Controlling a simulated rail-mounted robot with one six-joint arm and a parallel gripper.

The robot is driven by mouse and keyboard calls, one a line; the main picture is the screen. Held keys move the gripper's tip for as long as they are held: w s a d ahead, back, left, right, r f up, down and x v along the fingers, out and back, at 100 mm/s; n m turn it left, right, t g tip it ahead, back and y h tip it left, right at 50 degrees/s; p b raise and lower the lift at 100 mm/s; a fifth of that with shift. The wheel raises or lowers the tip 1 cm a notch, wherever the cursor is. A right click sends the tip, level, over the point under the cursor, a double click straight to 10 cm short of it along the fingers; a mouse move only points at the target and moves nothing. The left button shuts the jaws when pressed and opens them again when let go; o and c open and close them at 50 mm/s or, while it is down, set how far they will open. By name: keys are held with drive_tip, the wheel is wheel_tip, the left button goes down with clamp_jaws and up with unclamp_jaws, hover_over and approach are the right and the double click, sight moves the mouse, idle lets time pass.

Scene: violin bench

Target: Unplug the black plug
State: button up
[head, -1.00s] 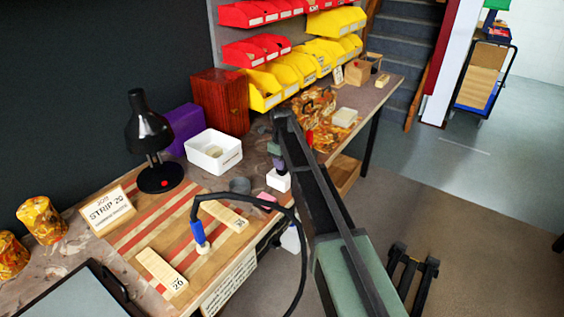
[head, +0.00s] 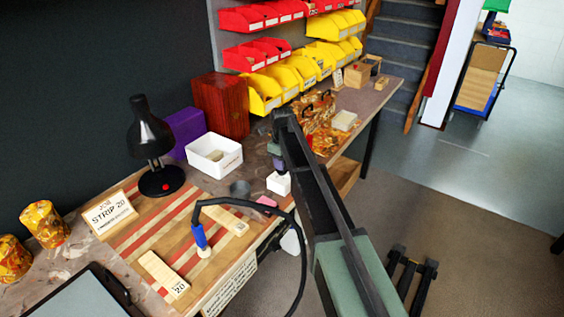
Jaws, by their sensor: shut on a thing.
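My gripper (head: 277,164) is at the end of my arm, low over a small white block (head: 278,184) near the bench's front edge. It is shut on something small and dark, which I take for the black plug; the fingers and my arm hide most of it. I cannot tell whether the plug still sits in the white block. A black cable (head: 250,203) arches over the bench front and hangs down past the edge. Its other visible end meets a blue handle (head: 198,235) standing on a pale round piece.
A white tray (head: 230,165), a grey cup (head: 240,187) and a pink piece (head: 267,202) lie near my gripper. A black lamp (head: 152,135) stands further left. Two pale wooden strips (head: 163,274) lie on the striped board. Yellow bins (head: 265,95) line the back. Open floor lies to the right.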

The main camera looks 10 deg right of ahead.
drive_tip(key=shift+r+p, duration=3.55)
drive_tip(key=shift+r, duration=0.05)
drive_tip(key=shift+f, duration=0.15)
